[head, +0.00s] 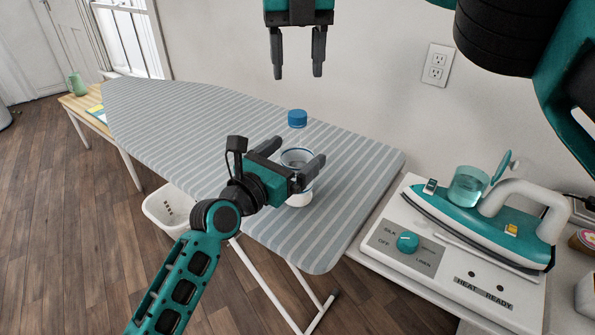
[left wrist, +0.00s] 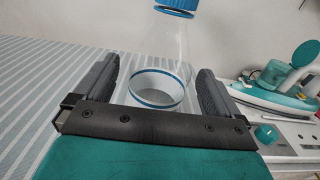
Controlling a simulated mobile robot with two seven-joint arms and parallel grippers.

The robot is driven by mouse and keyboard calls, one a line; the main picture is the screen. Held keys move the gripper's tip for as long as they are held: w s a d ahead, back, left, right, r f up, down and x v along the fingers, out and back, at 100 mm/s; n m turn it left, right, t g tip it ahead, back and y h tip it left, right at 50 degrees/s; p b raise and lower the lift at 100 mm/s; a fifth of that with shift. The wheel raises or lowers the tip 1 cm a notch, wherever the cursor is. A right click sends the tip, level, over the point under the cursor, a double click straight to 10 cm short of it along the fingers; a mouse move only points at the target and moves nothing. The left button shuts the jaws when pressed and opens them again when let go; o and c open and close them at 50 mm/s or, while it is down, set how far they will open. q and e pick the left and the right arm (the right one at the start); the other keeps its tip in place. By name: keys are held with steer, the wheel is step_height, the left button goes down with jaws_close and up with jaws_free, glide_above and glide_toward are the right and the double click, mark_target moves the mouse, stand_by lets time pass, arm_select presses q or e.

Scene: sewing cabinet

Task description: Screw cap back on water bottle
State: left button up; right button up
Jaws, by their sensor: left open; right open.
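A clear water bottle stands upright on the striped ironing board (head: 210,125). Its white band with blue rims (head: 299,197) shows in the head view, and its clear wall (left wrist: 165,50) shows in the left wrist view. A blue cap (head: 297,118) is at the bottle's top and also shows in the left wrist view (left wrist: 178,6); I cannot tell how tightly it sits. My left gripper (head: 300,150) is open, its fingers on either side of the bottle's body, with gaps visible in the left wrist view (left wrist: 157,68). My right gripper (head: 298,76) is open and empty, above the cap.
A teal and white iron (head: 470,225) rests on a white station with a dial (head: 407,242), right of the board. A white basket (head: 165,215) is on the floor at left. A green pitcher (head: 76,84) stands on a far wooden table. Most of the board is clear.

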arm_select(q)
steer(key=shift+x, duration=0.9)
steer(key=shift+c, duration=0.3)
steer(key=c, duration=1.7)
jaws_close()
arm_select(e)
steer(key=shift+n, duration=0.4)
steer(key=n, duration=0.2)
steer(key=shift+n, duration=0.3)
steer(key=n, duration=0.5)
steer(key=shift+n, duration=0.3)
